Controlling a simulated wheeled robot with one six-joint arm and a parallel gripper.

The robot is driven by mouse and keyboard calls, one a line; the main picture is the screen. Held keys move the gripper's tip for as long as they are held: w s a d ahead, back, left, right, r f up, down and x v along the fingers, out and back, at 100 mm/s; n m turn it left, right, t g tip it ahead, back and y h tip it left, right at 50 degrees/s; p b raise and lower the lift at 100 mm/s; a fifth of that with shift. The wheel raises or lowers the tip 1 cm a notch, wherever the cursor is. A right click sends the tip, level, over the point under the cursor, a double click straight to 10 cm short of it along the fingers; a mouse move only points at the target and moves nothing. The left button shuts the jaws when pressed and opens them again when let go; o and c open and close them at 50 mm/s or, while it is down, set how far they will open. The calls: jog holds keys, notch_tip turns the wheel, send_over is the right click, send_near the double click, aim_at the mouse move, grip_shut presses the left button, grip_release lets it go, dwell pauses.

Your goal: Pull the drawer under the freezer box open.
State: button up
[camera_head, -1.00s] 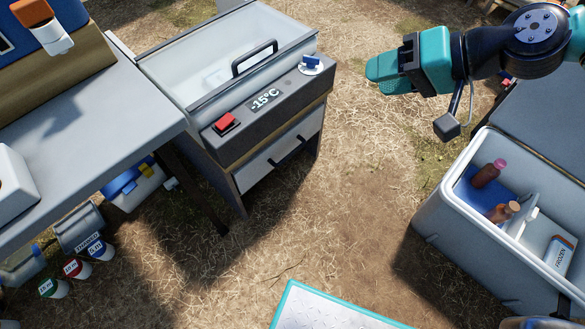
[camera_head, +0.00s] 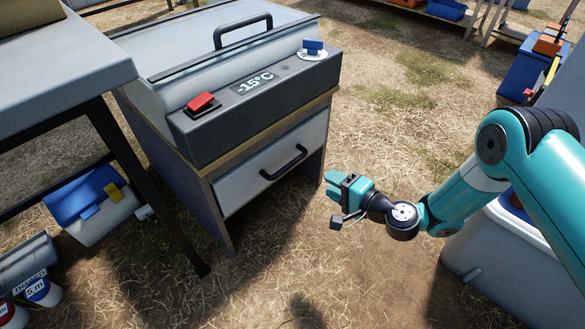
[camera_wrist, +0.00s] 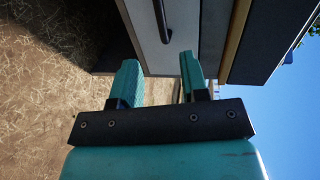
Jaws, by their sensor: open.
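The freezer box (camera_head: 255,95) has a dark front panel reading -15°C, with a red switch and a blue knob. Under it, the pale drawer (camera_head: 245,178) is shut, with a black bar handle (camera_head: 284,163) on its front. My gripper (camera_head: 330,186) is open and empty, to the right of the drawer handle and apart from it. In the wrist view, my gripper's teal fingers (camera_wrist: 157,85) stand apart. The drawer front (camera_wrist: 212,35) and the handle (camera_wrist: 162,20) show beyond them, with the handle near the top, not between the fingers.
A grey table (camera_head: 60,70) stands to the left, with a blue-lidded box (camera_head: 90,200) and labelled buckets (camera_head: 40,288) below it. A white cooler (camera_head: 485,250) stands at the right behind my arm. The straw ground before the drawer is clear.

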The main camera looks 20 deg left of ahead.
aim_at(294, 164)
jog(key=b+x, duration=0.6)
jog(key=x, duration=0.8)
jog(key=shift+a, duration=0.25)
grip_shut()
